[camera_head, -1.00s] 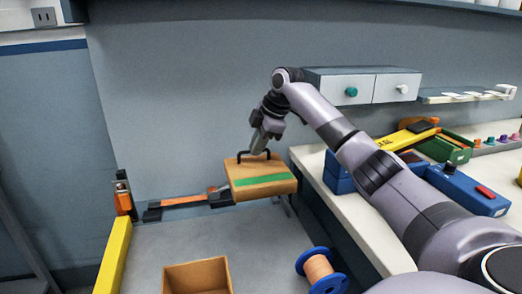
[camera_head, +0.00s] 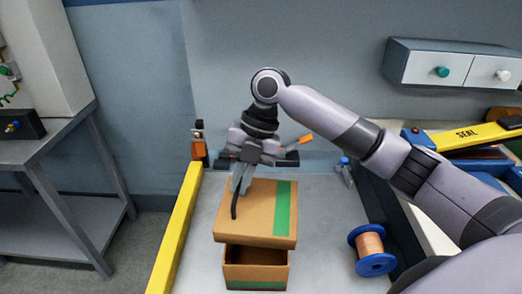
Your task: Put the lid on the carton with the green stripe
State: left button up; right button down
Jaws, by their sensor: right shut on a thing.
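The lid (camera_head: 256,205) is a flat brown cardboard square with a green stripe along its right side and a black handle on top. My right gripper (camera_head: 240,185) points down and is shut on the handle, at the left part of the lid. The open carton (camera_head: 256,272) is brown, with a green stripe low on its front wall. The lid is over the carton and hides most of its opening. A dark gap shows between the lid's front edge and the carton's front rim. My left gripper is out of view.
A yellow rail (camera_head: 177,228) edges the grey work surface on the left. A blue spool with copper-coloured winding (camera_head: 371,246) stands to the right of the carton. A yellow tool marked SEAL (camera_head: 470,136) and blue items lie at the far right.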

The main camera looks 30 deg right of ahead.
aim_at(238, 206)
jog(key=shift+s+a+n, duration=0.6)
jog(key=shift+s+a, duration=0.05)
jog(key=shift+a, duration=0.05)
jog(key=shift+s+a+f+g, duration=0.1)
jog(key=shift+f+g, duration=0.05)
jog(key=shift+g, duration=0.15)
notch_tip(238, 206, down, 4)
jog(key=b, duration=0.4)
jog(key=shift+b, duration=0.4)
jog(key=shift+f, duration=0.15)
jog(key=shift+f, duration=0.15)
